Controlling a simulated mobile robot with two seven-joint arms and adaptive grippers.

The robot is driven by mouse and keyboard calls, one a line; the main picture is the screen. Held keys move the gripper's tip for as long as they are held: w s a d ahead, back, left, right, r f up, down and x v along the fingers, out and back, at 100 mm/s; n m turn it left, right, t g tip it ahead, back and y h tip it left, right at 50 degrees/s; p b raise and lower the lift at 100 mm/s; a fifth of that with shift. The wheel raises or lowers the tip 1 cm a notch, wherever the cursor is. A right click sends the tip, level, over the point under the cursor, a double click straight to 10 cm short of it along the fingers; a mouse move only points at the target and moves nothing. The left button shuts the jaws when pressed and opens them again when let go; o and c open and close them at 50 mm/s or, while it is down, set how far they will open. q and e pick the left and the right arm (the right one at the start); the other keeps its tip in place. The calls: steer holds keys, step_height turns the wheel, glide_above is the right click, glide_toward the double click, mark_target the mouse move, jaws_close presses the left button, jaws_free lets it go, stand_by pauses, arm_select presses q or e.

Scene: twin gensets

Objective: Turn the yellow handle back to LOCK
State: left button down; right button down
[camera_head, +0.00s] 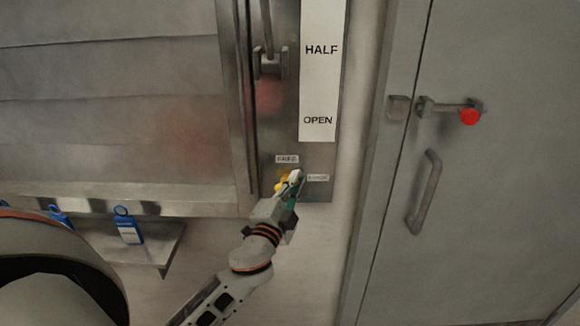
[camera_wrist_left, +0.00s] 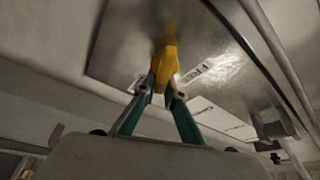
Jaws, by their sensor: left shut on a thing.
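The yellow handle (camera_head: 281,186) is at the bottom of the metal panel, mostly hidden behind my left gripper (camera_head: 293,180) in the head view. In the left wrist view the yellow handle (camera_wrist_left: 165,66) stands between the two fingertips of the left gripper (camera_wrist_left: 158,97), which is shut on it. A small label (camera_head: 287,159) sits above the handle, and another label (camera_head: 318,178) sits to its right. The print on both is too small to read surely. My right gripper is not in view.
A white strip (camera_head: 319,85) reading HALF and OPEN runs above the handle, beside a vertical slot with a metal lever (camera_head: 269,62). A grey door with a red knob (camera_head: 469,116) and a pull handle (camera_head: 424,198) is at right.

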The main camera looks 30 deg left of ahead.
arm_select(q)
steer(key=m+g+p, duration=0.1)
steer(key=m+p, duration=0.2)
steer(key=p, duration=0.1)
steer(key=shift+d+f+h, duration=0.1)
steer(key=shift+f+h, duration=0.1)
steer(key=shift+h, duration=0.2)
steer(key=shift+f+m, duration=0.1)
steer(key=shift+m, duration=0.3)
steer(key=shift+f+m+g+p, duration=0.3)
steer(key=shift+m+p, duration=0.2)
steer(key=shift+p, duration=0.1)
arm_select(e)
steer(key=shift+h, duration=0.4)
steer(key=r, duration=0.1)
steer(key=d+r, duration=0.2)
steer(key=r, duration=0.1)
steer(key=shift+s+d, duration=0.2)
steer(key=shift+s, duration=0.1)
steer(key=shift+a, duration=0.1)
arm_select(q)
steer(key=c, duration=2.1)
jaws_free()
